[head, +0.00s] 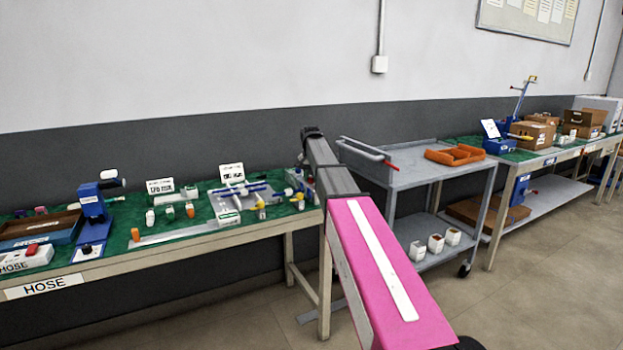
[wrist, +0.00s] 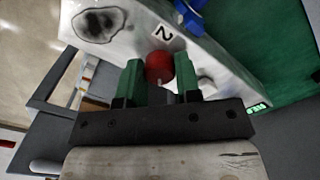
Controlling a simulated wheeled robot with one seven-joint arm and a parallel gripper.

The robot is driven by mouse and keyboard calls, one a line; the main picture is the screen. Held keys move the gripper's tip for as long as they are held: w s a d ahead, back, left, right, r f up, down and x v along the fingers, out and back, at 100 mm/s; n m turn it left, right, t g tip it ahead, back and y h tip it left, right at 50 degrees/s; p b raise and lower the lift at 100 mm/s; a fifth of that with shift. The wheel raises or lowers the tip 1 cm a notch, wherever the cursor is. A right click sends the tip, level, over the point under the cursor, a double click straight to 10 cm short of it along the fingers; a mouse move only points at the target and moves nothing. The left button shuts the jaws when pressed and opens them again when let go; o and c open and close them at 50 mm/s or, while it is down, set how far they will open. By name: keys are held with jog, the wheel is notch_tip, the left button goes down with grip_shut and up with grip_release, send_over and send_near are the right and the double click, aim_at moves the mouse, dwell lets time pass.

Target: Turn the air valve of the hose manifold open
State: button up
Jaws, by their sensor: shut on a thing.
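In the wrist view a pale grey block (wrist: 225,62) carries a label "2" (wrist: 165,32) and a dark-ringed oval mark. I take it for part of the hose manifold. A round red knob (wrist: 159,66) sits at its near edge, between the green fingers of my gripper (wrist: 158,80). My gripper is shut on this knob; the fingers partly hide what is below it. A blue part (wrist: 190,12) is on the block beyond. In the head view my arm hides the gripper and the knob, and I cannot tell the valve's angle.
The HOSE bench (head: 165,250) has a green top with a blue stand (head: 92,205), small bottles and a plate with blue-handled fittings (head: 240,190). A grey cart (head: 415,170) with an orange tray (head: 455,155) stands right of my arm. Floor shows between the benches.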

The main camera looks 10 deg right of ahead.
aim_at(311, 178)
jog(key=m, duration=0.3)
jog(key=shift+m, duration=2.1)
jog(key=o, duration=0.9)
notch_tip(311, 178, up, 11)
jog(key=shift+w+f, duration=0.1)
